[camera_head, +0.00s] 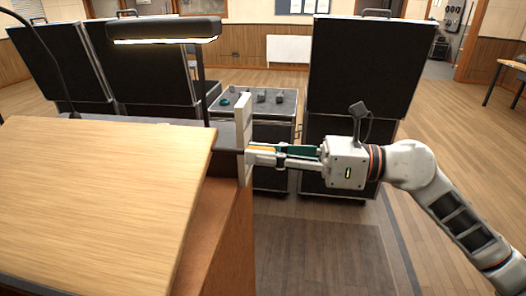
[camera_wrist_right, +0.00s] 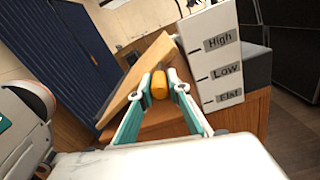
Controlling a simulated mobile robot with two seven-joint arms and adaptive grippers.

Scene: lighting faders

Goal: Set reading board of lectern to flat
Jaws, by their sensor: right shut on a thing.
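The lectern's reading board (camera_head: 95,195) is a pale wood panel at the left of the head view. Its edge (camera_wrist_right: 146,66) shows in the wrist view, tilted relative to the lectern body (camera_wrist_right: 245,118). A white scale plate (camera_wrist_right: 214,55) on the lectern's side reads High, Low and Flat from top to bottom; it shows edge-on in the head view (camera_head: 244,130). My right gripper (camera_head: 256,157) is shut on an orange knob (camera_wrist_right: 159,85) beside the plate. I cannot tell which mark the knob lines up with. My left gripper is out of view.
A black lamp (camera_head: 165,28) overhangs the board's far edge. Behind the lectern stand a control case with knobs (camera_head: 262,103) and large black cases (camera_head: 360,60).

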